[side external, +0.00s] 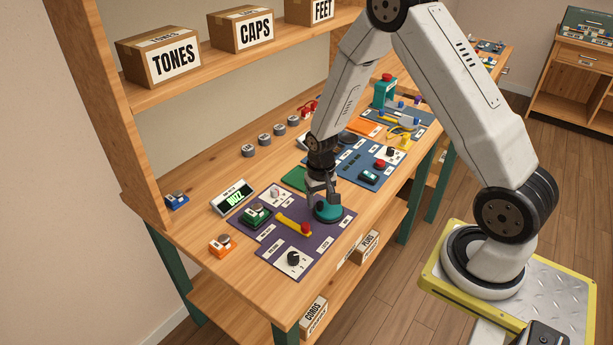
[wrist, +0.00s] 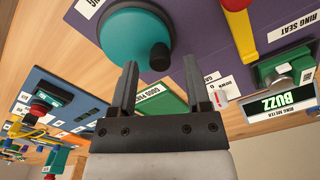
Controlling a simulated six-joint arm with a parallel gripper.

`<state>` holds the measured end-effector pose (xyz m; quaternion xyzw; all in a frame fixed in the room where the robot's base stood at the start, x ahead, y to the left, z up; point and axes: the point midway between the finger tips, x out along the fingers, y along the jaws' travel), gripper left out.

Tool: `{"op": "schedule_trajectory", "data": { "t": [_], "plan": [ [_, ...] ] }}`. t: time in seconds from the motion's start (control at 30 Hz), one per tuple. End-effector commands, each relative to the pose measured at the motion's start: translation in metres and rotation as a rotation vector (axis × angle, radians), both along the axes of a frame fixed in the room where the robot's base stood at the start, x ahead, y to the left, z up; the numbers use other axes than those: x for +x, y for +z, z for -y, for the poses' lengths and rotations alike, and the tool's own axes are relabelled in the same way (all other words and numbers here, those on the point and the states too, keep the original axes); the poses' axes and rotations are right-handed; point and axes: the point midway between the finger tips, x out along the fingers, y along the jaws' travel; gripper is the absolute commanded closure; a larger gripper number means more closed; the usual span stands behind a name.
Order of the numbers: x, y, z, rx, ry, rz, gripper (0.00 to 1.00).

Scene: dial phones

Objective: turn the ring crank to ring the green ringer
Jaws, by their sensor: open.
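The ring crank is a teal round disc (side external: 328,213) on the purple mat; it also shows in the wrist view (wrist: 125,35). Its black knob (wrist: 159,57) stands near the disc's edge. My gripper (side external: 321,201) is open and points down over the crank. In the wrist view its fingertips (wrist: 160,68) are on either side of the knob, and nothing is held. I cannot tell how deep the fingers reach around the knob. The green ringer (side external: 257,214) sits on the purple mat left of the crank; it also shows in the wrist view (wrist: 277,71).
The ring meter (side external: 232,197) behind the ringer reads BUZZ. A yellow lever with a red end (side external: 295,224) lies between ringer and crank. A black dial (side external: 293,258) is at the mat's front. An orange ringer (side external: 220,244) stands left of the mat. A blue mat is to the right.

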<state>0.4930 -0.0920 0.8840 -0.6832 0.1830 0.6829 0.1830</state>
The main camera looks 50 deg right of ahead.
Motion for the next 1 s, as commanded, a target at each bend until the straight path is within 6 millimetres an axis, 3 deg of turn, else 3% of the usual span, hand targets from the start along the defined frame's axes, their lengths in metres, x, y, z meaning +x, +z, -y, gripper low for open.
{"op": "schedule_trajectory", "data": {
  "t": [1.0],
  "plan": [
    [0.000,0.058,0.000,0.000,0.000,0.001,0.38]
  ]
}}
